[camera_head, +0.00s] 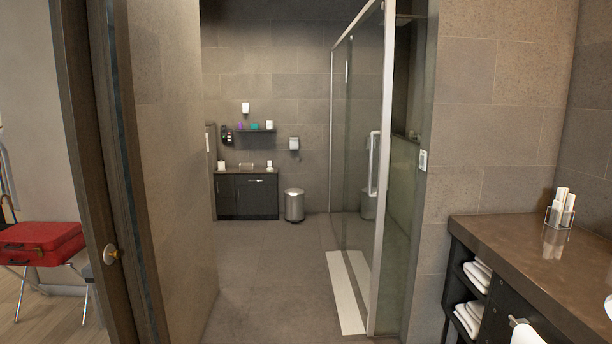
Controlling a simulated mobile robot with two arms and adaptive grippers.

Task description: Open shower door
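The shower door (361,150) is a glass panel in a light metal frame, on the right side of the bathroom seen through a doorway. Its near upright post (384,170) runs almost the full height of the view. A vertical light handle (373,162) is on the glass beside this post. Greenish glass (402,230) shows to the right of the post. I cannot tell for sure whether the door is shut. Neither of my grippers is in view.
An open doorway with a dark wooden door edge and knob (110,254) is at left. A counter (540,262) with towels below juts in at right. A bin (294,205) and cabinet (247,196) stand at the back. The tiled floor (268,270) between is clear.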

